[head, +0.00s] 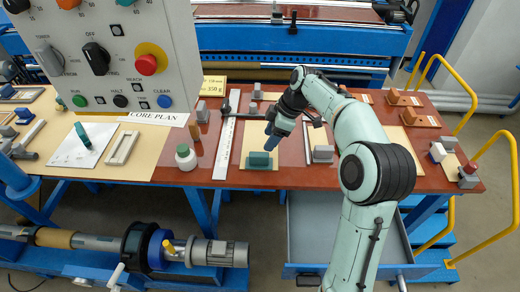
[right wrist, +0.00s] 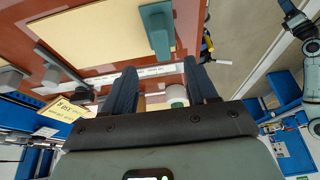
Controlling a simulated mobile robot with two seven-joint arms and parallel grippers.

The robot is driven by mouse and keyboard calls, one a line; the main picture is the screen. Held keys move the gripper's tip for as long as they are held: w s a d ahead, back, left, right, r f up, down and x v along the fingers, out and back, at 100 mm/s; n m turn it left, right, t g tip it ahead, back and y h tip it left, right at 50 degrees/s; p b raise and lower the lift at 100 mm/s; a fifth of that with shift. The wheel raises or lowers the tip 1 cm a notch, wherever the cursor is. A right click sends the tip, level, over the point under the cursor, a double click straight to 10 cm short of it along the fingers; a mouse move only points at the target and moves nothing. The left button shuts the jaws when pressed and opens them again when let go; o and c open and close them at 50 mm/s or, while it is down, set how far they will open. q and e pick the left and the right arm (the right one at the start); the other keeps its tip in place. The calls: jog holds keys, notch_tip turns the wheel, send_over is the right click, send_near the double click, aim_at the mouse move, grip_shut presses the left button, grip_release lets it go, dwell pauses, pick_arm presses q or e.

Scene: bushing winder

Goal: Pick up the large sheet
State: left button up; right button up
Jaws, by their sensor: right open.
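A large cream sheet (head: 257,128) lies flat on the red-brown table top, with a teal block (head: 261,160) resting on its near edge. The sheet (right wrist: 105,25) and the teal block (right wrist: 158,28) also show in the right wrist view. My right gripper (head: 271,146) is over the sheet, just above the teal block in the picture. In the right wrist view its two dark blue fingers (right wrist: 161,86) are apart with nothing held between them. Its height over the sheet is hard to tell. My left gripper is not visible.
A white ruler strip (head: 224,135) lies left of the sheet, and a white bottle (head: 186,158) stands beyond it. A grey block (head: 323,153) is at the right. A control panel (head: 110,50) hangs at upper left. An open drawer (head: 330,228) is below the table.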

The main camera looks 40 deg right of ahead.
aim_at(260, 154)
jog(key=x, duration=0.4)
jog(key=shift+x, duration=2.8)
jog(key=shift+a, duration=0.1)
jog(key=shift+s, duration=0.1)
grip_shut()
jog(key=shift+r, duration=0.1)
